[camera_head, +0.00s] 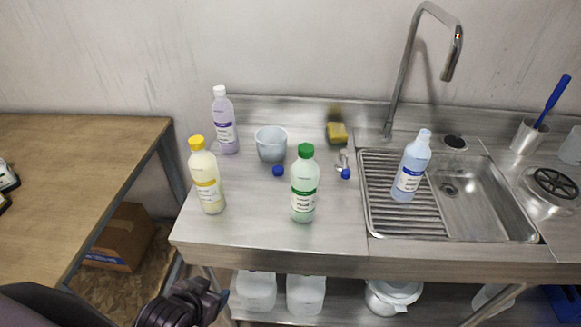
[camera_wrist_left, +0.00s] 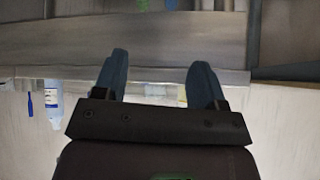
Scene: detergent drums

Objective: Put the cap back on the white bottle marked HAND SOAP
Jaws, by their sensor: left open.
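A pale bottle with a blue label band (camera_head: 411,168) stands on the ribbed drainboard of the sink; its top looks like a bare pale neck, and its lettering is too small to read. One blue cap (camera_head: 278,171) lies on the steel counter in front of the grey tub. Another small blue piece (camera_head: 346,174) lies right of the green-capped bottle, by a small metal item. My left gripper (camera_head: 198,300) is low at the front left, below the counter edge and away from the bottles. In the left wrist view its jaws (camera_wrist_left: 160,72) are open and empty. My right gripper is out of view.
Yellow-capped (camera_head: 207,178), green-capped (camera_head: 304,186) and white-capped purple (camera_head: 224,122) bottles stand on the counter with a grey tub (camera_head: 271,145). A yellow sponge (camera_head: 337,132) is at the back. The tall faucet (camera_head: 402,75) rises behind the sink. The counter's front strip is clear.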

